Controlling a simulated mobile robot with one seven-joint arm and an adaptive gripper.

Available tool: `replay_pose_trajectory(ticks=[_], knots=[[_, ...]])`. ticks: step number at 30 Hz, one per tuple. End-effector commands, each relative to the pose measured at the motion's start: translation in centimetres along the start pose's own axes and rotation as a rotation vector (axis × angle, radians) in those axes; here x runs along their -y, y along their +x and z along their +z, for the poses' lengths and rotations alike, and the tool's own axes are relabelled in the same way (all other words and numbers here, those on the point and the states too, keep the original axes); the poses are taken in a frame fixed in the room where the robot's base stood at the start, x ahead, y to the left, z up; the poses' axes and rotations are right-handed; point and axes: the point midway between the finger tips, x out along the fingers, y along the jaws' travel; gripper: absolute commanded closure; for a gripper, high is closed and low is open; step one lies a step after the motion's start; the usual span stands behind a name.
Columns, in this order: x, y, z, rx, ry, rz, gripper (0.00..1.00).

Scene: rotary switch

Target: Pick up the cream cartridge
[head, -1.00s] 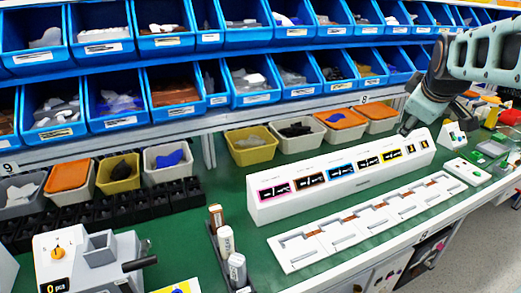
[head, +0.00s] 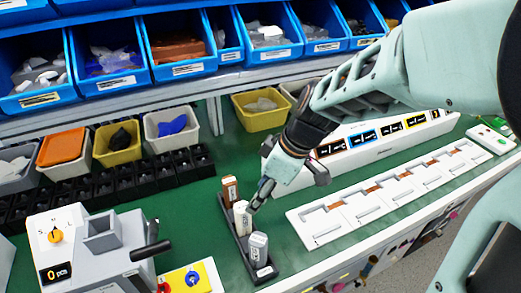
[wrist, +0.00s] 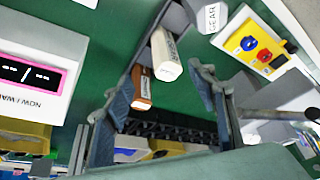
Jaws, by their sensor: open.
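The cream cartridge (head: 242,218) stands in the middle of a narrow dark rack (head: 232,238) on the green bench, between a brown cartridge (head: 230,190) and a grey-white cartridge (head: 258,248). My gripper (head: 260,196) is open just above and beside the cream cartridge, partly covering it in the head view. In the wrist view my gripper's fingers (wrist: 163,92) are spread wide with nothing held. There the cream cartridge (wrist: 165,55) shows between the two fingers, apart from both. The brown cartridge (wrist: 142,88) is close to one finger. The grey-white cartridge (wrist: 209,15) is at the top.
A long white panel with coloured labels (head: 385,140) and a white slotted tray (head: 390,190) lie to the right. A grey machine with a lever (head: 100,245) and a yellow button box (head: 190,280) stand at left. Parts bins (head: 262,118) line the back.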

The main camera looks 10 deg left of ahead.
Motion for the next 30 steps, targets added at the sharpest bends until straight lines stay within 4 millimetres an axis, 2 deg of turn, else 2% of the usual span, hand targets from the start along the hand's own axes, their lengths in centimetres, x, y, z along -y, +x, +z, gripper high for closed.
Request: replay_pose_trajectory(ticks=[6, 14, 21, 25, 30], knots=[[0.3, 3.5, -0.1, 0.000, -0.001, -0.008, 0.48], [0.3, 5.6, -0.1, 0.000, -0.001, -0.003, 0.48], [1.1, 9.0, -0.7, 0.001, -0.001, -0.005, 0.48], [1.0, 10.2, -0.7, 0.001, -0.002, -0.003, 0.48], [0.9, 10.5, -0.7, 0.000, -0.001, -0.001, 0.48]])
